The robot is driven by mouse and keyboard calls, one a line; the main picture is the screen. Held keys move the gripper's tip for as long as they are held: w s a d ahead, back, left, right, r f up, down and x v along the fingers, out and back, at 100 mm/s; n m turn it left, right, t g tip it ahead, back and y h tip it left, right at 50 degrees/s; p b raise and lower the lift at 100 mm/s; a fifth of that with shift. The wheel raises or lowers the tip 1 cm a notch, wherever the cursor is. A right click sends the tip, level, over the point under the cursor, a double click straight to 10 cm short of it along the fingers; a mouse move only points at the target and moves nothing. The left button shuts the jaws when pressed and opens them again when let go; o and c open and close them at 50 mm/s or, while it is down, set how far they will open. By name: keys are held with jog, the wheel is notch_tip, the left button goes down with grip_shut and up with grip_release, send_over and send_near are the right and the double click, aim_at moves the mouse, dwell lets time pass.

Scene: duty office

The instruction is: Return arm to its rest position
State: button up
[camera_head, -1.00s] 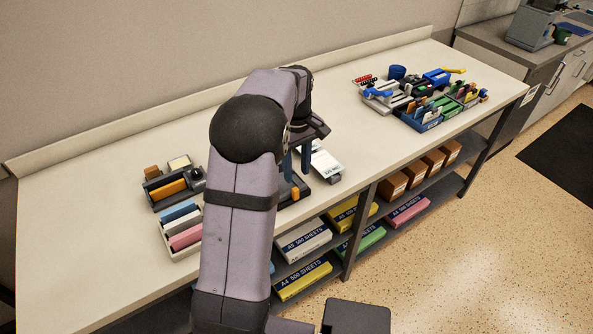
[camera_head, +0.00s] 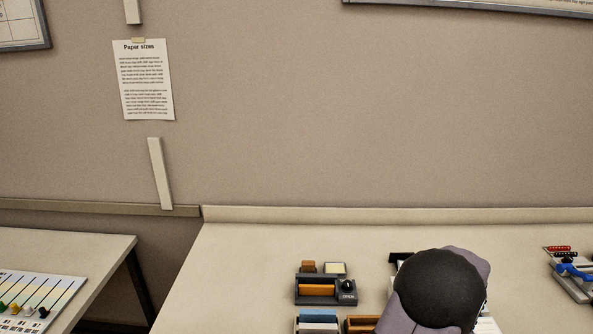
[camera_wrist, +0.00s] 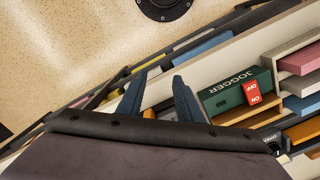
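My gripper (camera_wrist: 157,88) shows in the wrist view as two blue fingers standing apart, with nothing held between them. A dark green box marked JOGGER (camera_wrist: 222,97), with a red on/off switch (camera_wrist: 253,93), is to the right of the fingers. I cannot tell how far the fingers are from it. In the head view only a rounded dark and mauve part of my arm shows at the lower right. It hides part of the bench items, and the gripper itself cannot be made out there.
The pale bench (camera_head: 235,260) carries a dark organiser (camera_head: 325,299) with an orange block. A caddy (camera_head: 572,280) stands at far right. A "Paper sizes" sheet (camera_head: 144,80) hangs on the wall.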

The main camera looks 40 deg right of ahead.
jog(key=w+a+r+n, duration=0.1)
jog(key=w+a+n, duration=0.4)
jog(key=a, duration=0.8)
jog(key=w+a+r+n, duration=0.1)
jog(key=w+a+n, duration=0.5)
jog(key=w+a, duration=0.3)
jog(key=w+a+r+n, duration=0.1)
jog(key=w+a+n, duration=0.4)
jog(key=a, duration=1.3)
jog(key=shift+w+r+h, duration=0.3)
jog(key=shift+w+r, duration=0.1)
jog(key=shift+w, duration=0.5)
